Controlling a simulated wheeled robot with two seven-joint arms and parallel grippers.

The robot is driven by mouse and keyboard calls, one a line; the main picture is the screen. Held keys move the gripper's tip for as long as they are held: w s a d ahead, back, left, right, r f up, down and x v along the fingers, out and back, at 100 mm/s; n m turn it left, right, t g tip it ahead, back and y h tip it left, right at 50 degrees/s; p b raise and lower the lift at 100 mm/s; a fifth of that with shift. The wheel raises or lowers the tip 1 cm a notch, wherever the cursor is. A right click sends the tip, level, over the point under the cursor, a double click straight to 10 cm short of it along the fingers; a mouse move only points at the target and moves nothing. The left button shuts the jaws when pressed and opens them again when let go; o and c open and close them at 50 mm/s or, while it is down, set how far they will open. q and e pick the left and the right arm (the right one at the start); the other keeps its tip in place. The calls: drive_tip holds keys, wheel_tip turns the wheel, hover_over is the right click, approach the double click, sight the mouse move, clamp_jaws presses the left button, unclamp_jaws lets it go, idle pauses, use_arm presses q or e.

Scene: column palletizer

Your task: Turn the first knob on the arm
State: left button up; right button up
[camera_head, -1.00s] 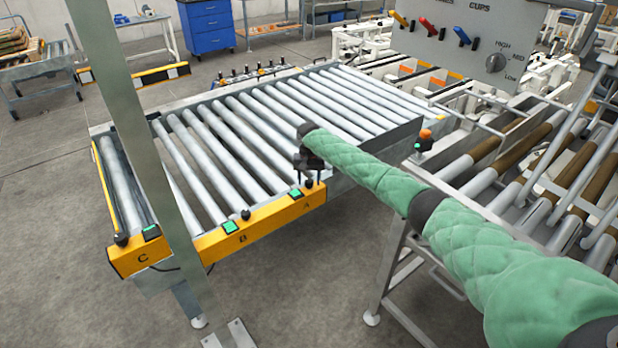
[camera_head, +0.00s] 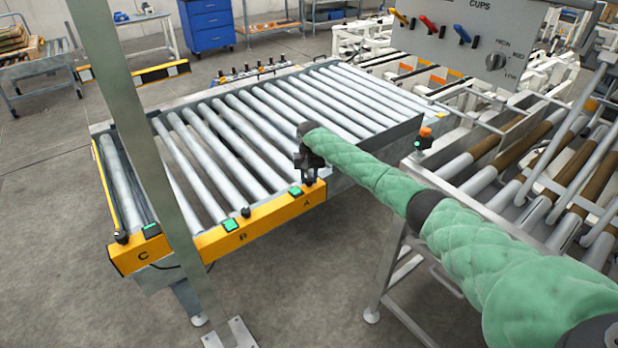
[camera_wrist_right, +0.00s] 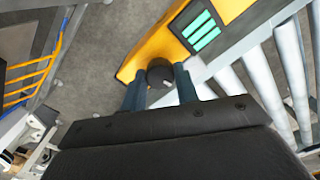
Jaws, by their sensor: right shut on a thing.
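My right gripper (camera_head: 310,181) reaches down at the end of its green-sleeved arm to the yellow end rail (camera_head: 262,219) of the roller conveyor, by the letter A. In the right wrist view, its two fingers (camera_wrist_right: 160,84) are shut on a round black knob (camera_wrist_right: 160,70), one finger on each side. In the head view the gripper hides most of that knob. Similar black knobs stand by the letters B (camera_head: 246,212) and C (camera_head: 121,237). My left gripper is not in view.
A green-lit button (camera_head: 296,191) sits just left of the gripper. A grey post (camera_head: 140,150) rises at the left. A CUPS panel (camera_head: 450,40) with coloured levers and a dial hangs at the upper right. A second conveyor (camera_head: 480,180) stands right of my arm.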

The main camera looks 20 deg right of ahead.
sight(309, 178)
drive_tip(key=n, duration=0.3)
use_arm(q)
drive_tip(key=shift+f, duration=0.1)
use_arm(e)
drive_tip(key=shift+n, duration=1.9)
drive_tip(key=o, duration=1)
drive_tip(key=shift+c, duration=0.2)
drive_tip(key=shift+r, duration=0.1)
drive_tip(key=shift+r, duration=0.35)
use_arm(q)
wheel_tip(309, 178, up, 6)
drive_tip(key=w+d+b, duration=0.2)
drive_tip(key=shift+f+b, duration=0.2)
drive_tip(key=shift+b, duration=0.15)
use_arm(e)
drive_tip(key=shift+r, duration=3.45)
